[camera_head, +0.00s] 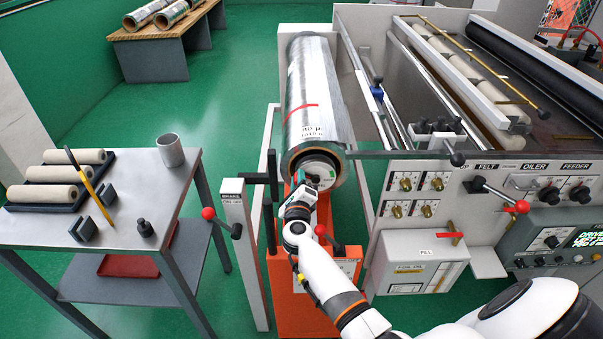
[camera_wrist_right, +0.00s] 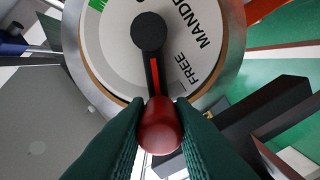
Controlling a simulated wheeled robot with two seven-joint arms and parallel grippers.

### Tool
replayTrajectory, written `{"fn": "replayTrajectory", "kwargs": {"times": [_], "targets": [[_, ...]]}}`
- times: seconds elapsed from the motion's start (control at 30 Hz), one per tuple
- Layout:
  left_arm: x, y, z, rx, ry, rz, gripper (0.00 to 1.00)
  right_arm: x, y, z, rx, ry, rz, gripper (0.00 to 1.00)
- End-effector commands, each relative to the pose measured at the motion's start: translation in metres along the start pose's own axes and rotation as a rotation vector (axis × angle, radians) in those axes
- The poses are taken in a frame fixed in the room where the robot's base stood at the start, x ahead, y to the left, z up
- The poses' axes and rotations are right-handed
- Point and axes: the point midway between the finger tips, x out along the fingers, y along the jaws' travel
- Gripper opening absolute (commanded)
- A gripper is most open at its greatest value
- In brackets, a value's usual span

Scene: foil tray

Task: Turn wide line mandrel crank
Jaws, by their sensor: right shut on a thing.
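The mandrel crank shows in the right wrist view as a black arm (camera_wrist_right: 153,65) on a round hub, with a dark red knob (camera_wrist_right: 160,125) at its lower end. The white dial (camera_wrist_right: 113,40) behind it reads "MANDREL" and "FREE", and a red line lies along the crank arm. My right gripper (camera_wrist_right: 160,132) is shut on the red knob. In the head view my right gripper (camera_head: 301,196) is at the near end of the foil roll (camera_head: 317,90), where it hides most of the crank. My left gripper is not in view.
An orange stand (camera_head: 290,292) is below the roll. A brake post (camera_head: 238,240) with a red-knobbed lever (camera_head: 208,213) stands to the left. The machine's control panel (camera_head: 520,180) is on the right. A side table (camera_head: 150,190) holds rollers and a cup (camera_head: 170,150).

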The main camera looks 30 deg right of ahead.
Motion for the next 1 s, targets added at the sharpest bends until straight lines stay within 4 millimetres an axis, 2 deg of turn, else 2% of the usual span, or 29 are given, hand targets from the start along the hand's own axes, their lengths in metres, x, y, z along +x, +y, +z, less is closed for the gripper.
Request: {"fn": "replayTrajectory", "kwargs": {"times": [0.2, 0.43, 1.0], "targets": [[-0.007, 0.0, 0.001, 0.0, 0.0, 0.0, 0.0, -0.001, -0.012, 0.002, -0.157, 0.001, -0.008, 0.0], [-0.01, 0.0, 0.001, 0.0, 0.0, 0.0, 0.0, -0.002, -0.018, 0.005, -0.264, 0.001, -0.007, 0.0], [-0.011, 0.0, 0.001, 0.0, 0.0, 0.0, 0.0, -0.002, -0.021, 0.007, -0.318, 0.001, -0.008, 0.0]]}}
